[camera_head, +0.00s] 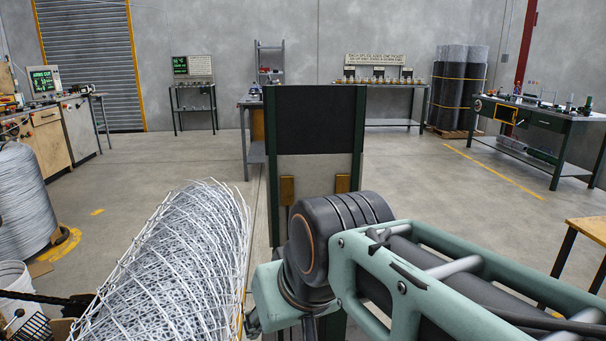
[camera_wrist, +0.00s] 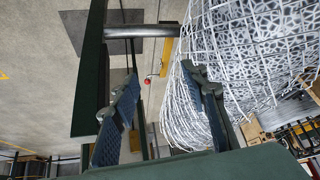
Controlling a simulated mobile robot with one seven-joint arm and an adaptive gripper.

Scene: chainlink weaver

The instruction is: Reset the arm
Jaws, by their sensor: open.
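My arm, in pale green and black, reaches in from the lower right of the head view and bends near the middle. My gripper (camera_wrist: 160,76) shows in the wrist view, with its two blue-padded fingers wide apart. Nothing is held between them. My gripper is not clearly visible in the head view. A roll of wire mesh (camera_head: 175,262) lies left of my arm in the head view. The mesh (camera_wrist: 265,50) also fills the upper right of the wrist view, behind the right finger; I cannot tell whether they touch.
An upright dark-green framed panel (camera_head: 315,120) stands just beyond my arm. A wire coil (camera_head: 20,200) and a white bucket (camera_head: 18,290) are at left. A wooden-topped table (camera_head: 588,230) stands at right. Workbenches line the back. Open floor lies between.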

